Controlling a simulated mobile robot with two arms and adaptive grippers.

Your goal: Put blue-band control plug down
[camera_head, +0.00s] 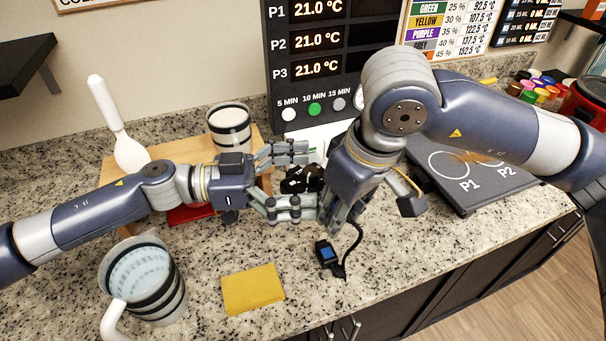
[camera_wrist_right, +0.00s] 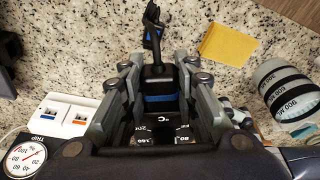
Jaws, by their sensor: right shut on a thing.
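My right gripper (camera_head: 335,222) points down over the counter in the head view. In the right wrist view its fingers (camera_wrist_right: 160,82) are closed on the blue-band control plug (camera_wrist_right: 160,92), a black body with a blue band. The plug's body is hidden by the fingers in the head view. A black cord (camera_head: 354,246) hangs or loops from beside this gripper to a small black piece with a blue face (camera_head: 326,253). My left gripper (camera_head: 294,180) is open, its fingers spread beside a black object with white marks (camera_head: 303,178); I see no contact for certain.
A clear banded jug (camera_head: 172,290) and a yellow sponge (camera_head: 252,289) stand in front. A banded cup (camera_head: 229,126) and white spoon (camera_head: 129,150) are behind. The P1/P2 plate (camera_head: 490,195) lies right. White switch boxes (camera_wrist_right: 65,118) show in the wrist view.

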